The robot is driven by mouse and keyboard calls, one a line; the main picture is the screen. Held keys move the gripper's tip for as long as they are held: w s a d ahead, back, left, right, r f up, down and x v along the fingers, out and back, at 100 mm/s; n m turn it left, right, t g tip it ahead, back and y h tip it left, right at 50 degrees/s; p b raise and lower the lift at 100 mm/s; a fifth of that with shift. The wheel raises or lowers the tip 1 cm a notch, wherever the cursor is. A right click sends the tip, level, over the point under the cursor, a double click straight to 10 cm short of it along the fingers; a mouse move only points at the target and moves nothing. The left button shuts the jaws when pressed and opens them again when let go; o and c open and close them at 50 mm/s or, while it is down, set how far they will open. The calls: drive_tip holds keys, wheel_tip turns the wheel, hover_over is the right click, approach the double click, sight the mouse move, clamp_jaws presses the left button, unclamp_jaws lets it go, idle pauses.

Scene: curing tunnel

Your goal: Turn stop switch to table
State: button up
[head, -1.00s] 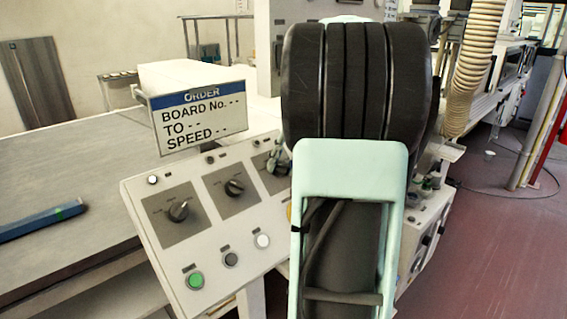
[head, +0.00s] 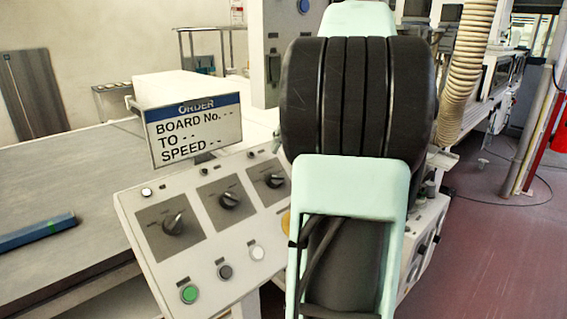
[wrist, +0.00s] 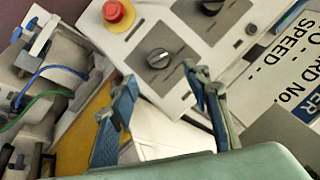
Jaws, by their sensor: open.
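The sloped control panel (head: 205,265) carries three black rotary switches on grey plates: left (head: 173,222), middle (head: 229,200) and right (head: 273,180). Their labels are too small to read, so I cannot tell which is the stop switch. In the wrist view, one rotary switch (wrist: 158,58) appears just beyond and between the fingertips of my gripper (wrist: 160,78), with its pale pointer line slanted. Another switch (wrist: 211,6) is at the top edge. My gripper is open and empty, and no finger visibly touches a switch. In the head view my arm hides the gripper.
A red mushroom button (wrist: 115,12) sits near the switch. Green (head: 189,294), grey (head: 225,272) and white (head: 257,253) buttons line the panel's lower edge. An order sign (head: 195,130), reading "TO - -", stands above the panel. A blue bar (head: 36,232) lies on the table at left.

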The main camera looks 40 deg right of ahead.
drive_tip(key=shift+v, duration=1.55)
drive_tip(key=shift+f, duration=0.1)
